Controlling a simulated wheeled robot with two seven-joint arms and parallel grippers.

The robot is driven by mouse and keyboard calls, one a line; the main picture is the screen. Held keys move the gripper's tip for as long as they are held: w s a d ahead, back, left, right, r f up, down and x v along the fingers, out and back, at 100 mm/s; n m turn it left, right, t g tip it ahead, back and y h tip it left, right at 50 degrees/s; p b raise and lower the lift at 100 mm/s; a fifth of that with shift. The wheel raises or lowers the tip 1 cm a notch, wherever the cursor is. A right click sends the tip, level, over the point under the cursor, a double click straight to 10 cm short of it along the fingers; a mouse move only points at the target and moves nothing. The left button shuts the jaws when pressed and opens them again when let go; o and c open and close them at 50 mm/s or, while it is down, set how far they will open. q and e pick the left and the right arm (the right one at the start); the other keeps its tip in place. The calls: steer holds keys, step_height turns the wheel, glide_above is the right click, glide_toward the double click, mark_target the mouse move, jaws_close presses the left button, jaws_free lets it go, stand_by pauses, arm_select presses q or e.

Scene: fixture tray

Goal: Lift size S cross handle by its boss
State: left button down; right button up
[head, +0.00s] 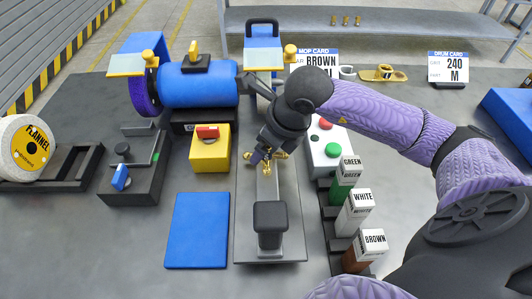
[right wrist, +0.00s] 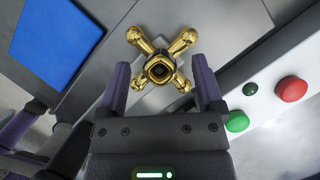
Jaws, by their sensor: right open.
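A gold cross handle with four ball-ended arms and a squarish raised boss (right wrist: 160,68) shows in the right wrist view. In the head view it is mostly hidden under my right gripper (head: 264,158), with gold ends (head: 281,155) showing beside the jaws. In the right wrist view my right gripper (right wrist: 160,66) is open, with one finger on each side of the cross handle. I cannot tell whether the fingers touch it. No size mark on the handle is readable. My left gripper is not in view.
A grey plate (head: 290,235) with a dark block (head: 270,222) lies below the gripper. A yellow box (head: 210,152) and blue pad (head: 198,230) are left. Another gold piece (head: 384,73) lies at the back.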

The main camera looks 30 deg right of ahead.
jaws_close()
step_height(320, 180, up, 10)
steer(key=p, duration=0.2)
steer(key=shift+p, duration=0.3)
steer(key=c, duration=0.7)
jaws_free()
jaws_close()
step_height(320, 180, up, 5)
steer(key=p, duration=0.3)
steer(key=shift+f+p, duration=0.2)
steer(key=shift+p, duration=0.1)
